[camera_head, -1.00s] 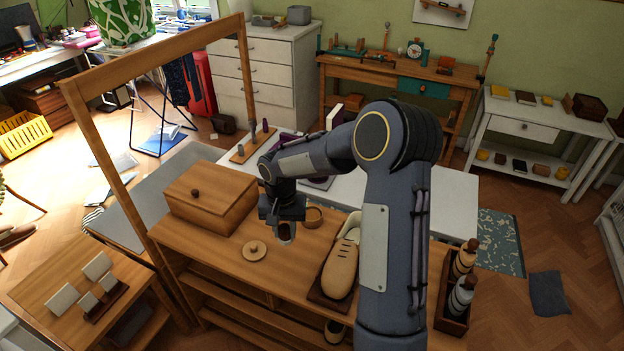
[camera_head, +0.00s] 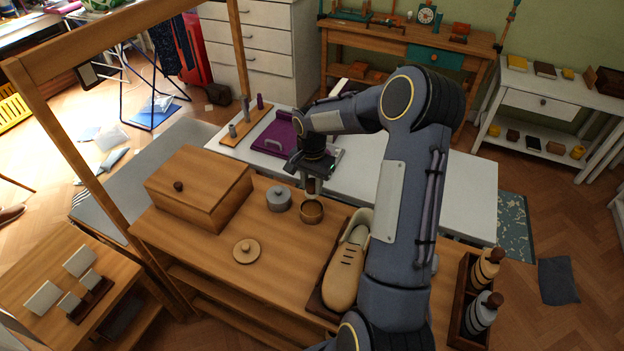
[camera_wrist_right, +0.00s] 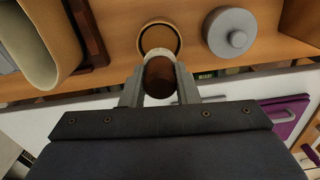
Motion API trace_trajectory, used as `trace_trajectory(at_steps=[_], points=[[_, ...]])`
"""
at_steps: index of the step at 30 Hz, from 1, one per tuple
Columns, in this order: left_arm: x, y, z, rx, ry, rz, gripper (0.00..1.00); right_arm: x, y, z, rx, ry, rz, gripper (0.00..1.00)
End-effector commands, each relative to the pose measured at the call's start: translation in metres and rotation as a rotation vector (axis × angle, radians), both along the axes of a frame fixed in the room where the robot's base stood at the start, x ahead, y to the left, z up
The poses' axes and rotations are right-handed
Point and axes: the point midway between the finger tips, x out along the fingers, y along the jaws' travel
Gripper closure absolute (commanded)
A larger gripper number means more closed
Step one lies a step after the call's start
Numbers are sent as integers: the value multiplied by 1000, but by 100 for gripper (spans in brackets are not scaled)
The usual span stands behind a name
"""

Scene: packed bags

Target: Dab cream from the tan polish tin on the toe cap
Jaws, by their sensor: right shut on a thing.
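The tan polish tin (camera_head: 311,211) stands open, a round tan cup with a dark inside, and shows in the right wrist view (camera_wrist_right: 160,26). My right gripper (camera_head: 311,182) is shut on a small dauber (camera_wrist_right: 159,77) with a brown round end and a pale band. The dauber is upright just above or at the tin's back rim; I cannot tell whether it touches. The tan shoe (camera_head: 344,272), with its toe cap at the front, lies on a dark board right of the tin. My left gripper is not in view.
A round wooden lid (camera_head: 246,251) lies left of the shoe. A grey lidded tin (camera_head: 279,199) stands next to the tan tin. A wooden box (camera_head: 199,189) is at the left, and a bottle rack (camera_head: 460,318) at the right. A wooden frame (camera_head: 75,135) rises at the left.

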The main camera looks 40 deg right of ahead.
Motion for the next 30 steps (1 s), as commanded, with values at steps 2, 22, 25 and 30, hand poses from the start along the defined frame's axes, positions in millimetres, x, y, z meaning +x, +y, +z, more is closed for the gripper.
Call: trace_trajectory(at_steps=[2, 22, 25, 30], points=[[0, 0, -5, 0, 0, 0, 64, 0, 0, -7, 1, 0, 0, 100], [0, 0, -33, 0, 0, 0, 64, 0, 0, -55, 0, 0, 1, 100], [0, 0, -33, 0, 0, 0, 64, 0, 0, -54, 0, 0, 1, 100], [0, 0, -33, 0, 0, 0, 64, 0, 0, -54, 0, 0, 1, 100]])
